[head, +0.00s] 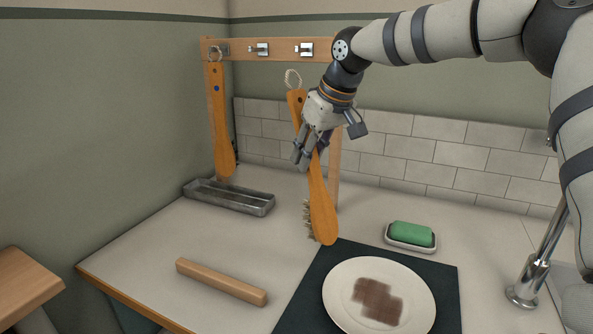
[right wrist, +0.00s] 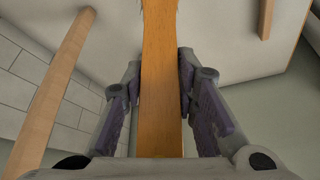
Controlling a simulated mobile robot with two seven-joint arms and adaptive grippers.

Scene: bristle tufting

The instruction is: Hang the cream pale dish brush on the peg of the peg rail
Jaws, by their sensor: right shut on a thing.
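A dish brush (head: 318,190) with an orange-brown wooden back, a pale loop at its top and bristles on its lower left side is held by my right gripper (head: 306,155). The brush is nearly upright and slightly tilted, loop up, below the peg rail (head: 283,59). In the right wrist view, both fingers press on the brush's wooden handle (right wrist: 160,75). The rail's middle peg (head: 260,49) and right peg (head: 304,49) are bare. The loop is apart from the pegs in the picture. My left gripper is not in view.
A similar brush (head: 221,120) hangs from the rail's left end, above a metal tray (head: 230,197). A wooden post (head: 335,170) stands behind the held brush. A wooden bar (head: 221,282), a plate (head: 338,291) on a dark mat (head: 447,280), and a green sponge (head: 411,233) lie on the counter.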

